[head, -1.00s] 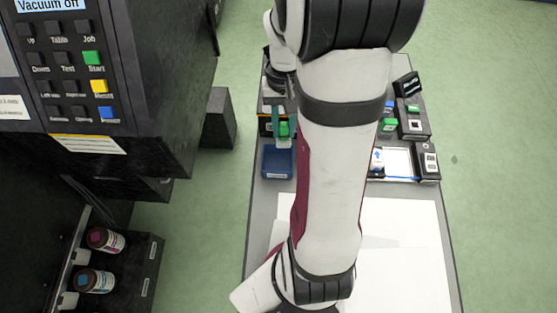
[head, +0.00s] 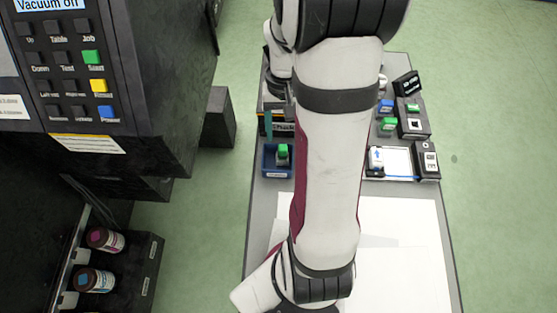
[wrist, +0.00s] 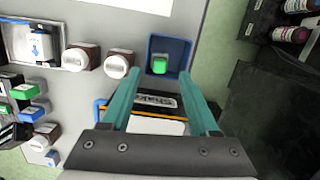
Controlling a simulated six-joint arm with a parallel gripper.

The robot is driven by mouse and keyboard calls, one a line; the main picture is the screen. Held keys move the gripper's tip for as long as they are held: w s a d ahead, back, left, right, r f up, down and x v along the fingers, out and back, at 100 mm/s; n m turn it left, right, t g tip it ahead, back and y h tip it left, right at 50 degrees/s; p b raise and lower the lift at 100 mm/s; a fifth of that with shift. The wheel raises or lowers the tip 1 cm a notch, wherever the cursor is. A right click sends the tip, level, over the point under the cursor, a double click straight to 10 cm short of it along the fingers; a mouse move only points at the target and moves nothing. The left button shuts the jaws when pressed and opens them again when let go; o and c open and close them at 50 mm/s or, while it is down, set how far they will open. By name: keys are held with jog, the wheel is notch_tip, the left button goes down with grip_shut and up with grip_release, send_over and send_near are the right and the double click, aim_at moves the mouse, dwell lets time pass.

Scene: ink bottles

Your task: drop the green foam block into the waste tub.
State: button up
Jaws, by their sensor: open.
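The green foam block (wrist: 159,64) sits inside the blue waste tub (wrist: 182,45), near the middle of its floor in the wrist view. The head view also shows the block (head: 283,152) within the walls of the tub (head: 267,172). My gripper (wrist: 159,68) is open and empty. Its two teal fingers are spread wide and point toward the tub, with the block lying beyond and between the tips. In the head view only a bit of a teal finger shows above the tub, and my arm hides the rest.
Two brown bottles with white caps (wrist: 116,65) stand beside the tub. A tray (wrist: 33,41) holds a white-and-blue item. Green and blue blocks (head: 387,124) sit on the right side of the table. White sheets (head: 400,230) cover the near table.

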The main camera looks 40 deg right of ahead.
notch_tip(320, 180, up, 15)
jog(key=w+d, duration=0.1)
jog(key=shift+w+d, duration=0.25)
jog(key=shift+w, duration=0.1)
jog(key=shift+r, duration=0.1)
jog(key=s+a+f, duration=0.1)
jog(key=s+a, duration=0.3)
jog(key=a, duration=0.3)
jog(key=s+a+f+n, duration=0.1)
jog(key=s+a+f, duration=0.1)
jog(key=s+a, duration=0.2)
jog(key=s+a+f+n+t, duration=0.1)
jog(key=s+a, duration=0.4)
jog(key=a, duration=0.5)
jog(key=shift+a+f+y, duration=0.3)
jog(key=shift+a+f, duration=0.05)
jog(key=shift+f, duration=0.3)
